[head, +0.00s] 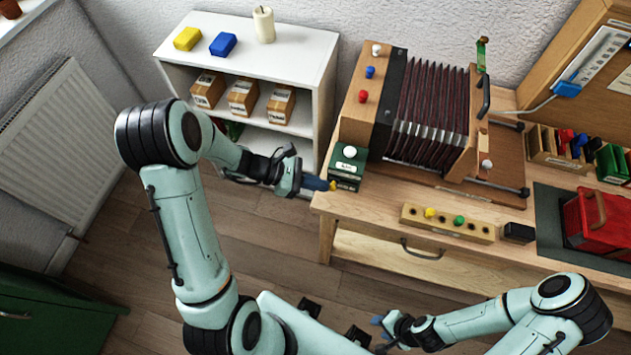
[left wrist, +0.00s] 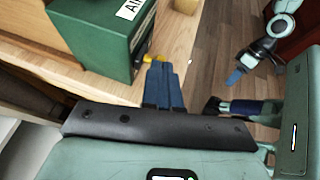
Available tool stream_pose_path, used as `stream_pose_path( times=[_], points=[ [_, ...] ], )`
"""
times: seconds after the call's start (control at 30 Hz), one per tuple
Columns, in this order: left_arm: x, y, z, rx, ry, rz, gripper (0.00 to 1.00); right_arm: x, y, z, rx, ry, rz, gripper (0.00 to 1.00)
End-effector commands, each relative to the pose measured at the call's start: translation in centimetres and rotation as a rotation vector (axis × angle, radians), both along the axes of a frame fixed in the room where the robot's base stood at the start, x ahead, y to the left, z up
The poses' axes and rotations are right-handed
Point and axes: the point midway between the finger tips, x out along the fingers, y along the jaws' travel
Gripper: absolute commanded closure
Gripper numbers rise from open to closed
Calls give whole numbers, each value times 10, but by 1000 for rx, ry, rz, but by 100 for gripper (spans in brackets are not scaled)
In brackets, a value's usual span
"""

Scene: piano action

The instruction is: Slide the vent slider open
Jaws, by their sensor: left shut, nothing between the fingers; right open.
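A dark green box (head: 348,165) with a white knob on top and a white label stands at the left end of the wooden bench; it fills the upper left of the left wrist view (left wrist: 98,35). A small yellow tab, seemingly the vent slider (head: 332,185), sits low by the box; it shows in the left wrist view (left wrist: 148,58) just beyond my fingertips. My left gripper (head: 326,185) is shut and empty, its blue fingertips at the tab and partly covering it. I cannot tell whether they touch. My right gripper (head: 379,330) is open, away from the box, below the bench front.
An accordion-like bellows (head: 428,110) stands behind the box. A white shelf (head: 318,75) stands left of the bench. Open floor (head: 262,220) lies before the shelf.

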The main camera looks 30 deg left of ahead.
Motion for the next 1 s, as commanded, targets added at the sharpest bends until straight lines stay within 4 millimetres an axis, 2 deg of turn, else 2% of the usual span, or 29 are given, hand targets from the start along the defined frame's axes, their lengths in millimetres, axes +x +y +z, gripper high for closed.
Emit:
stream_pose_path(
  times=[0.07, 0.3, 0.4, 0.8, 1.0],
  points=[
    [0, -2, 0, 0, 0, -1, 100, -1, 0, -1, 0, 1, 0, 57],
    [8, -40, -3, 0, 0, -4, 100, -11, 0, -16, 0, 12, 0, 57],
    [11, -49, -2, 0, 1, -2, 100, -12, 0, -19, 0, 14, 0, 57],
    [12, -51, 1, -2, 0, -3, 100, -11, 0, -17, 0, 12, 0, 57],
    [14, -45, 10, -1, -1, -4, 100, -6, 0, -8, 0, 6, 0, 57]
  ],
)
